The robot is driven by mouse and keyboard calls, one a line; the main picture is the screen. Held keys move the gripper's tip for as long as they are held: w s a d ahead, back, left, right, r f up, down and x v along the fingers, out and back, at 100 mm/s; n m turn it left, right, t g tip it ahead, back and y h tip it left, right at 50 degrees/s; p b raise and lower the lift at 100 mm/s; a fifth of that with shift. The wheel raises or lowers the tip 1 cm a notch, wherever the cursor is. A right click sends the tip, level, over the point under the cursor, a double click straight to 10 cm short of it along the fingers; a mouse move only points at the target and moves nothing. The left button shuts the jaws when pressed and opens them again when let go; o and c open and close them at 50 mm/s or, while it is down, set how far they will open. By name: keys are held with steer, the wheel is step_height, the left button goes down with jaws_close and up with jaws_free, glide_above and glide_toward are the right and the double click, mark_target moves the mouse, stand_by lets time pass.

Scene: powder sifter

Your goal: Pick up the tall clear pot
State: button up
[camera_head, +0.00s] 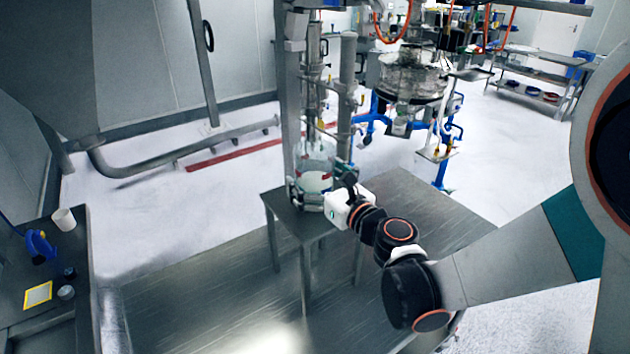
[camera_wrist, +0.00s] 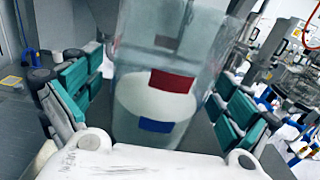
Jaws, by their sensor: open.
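The tall clear pot (camera_head: 317,166) stands upright on a small grey steel table (camera_head: 420,205), below a vertical column and pipework. It has whitish contents in its lower part. In the wrist view the pot (camera_wrist: 165,85) fills the middle, with a red and a blue patch in front of its lower part. My gripper (camera_head: 318,187) reaches it from the front right, low on the pot. Its teal-padded fingers (camera_wrist: 158,75) are spread to the left and right of the pot. Contact between the pads and the pot cannot be told. The pot's base is hidden by my gripper.
A steel column (camera_head: 288,90) stands close to the pot on the left. A mixing vessel on a blue stand (camera_head: 410,80) is behind to the right. A side table (camera_head: 45,270) at far left holds a white cup and a blue item. The table's right part is clear.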

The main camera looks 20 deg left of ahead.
steer(key=c, duration=1.5)
steer(key=shift+o, duration=0.2)
steer(key=shift+r, duration=0.1)
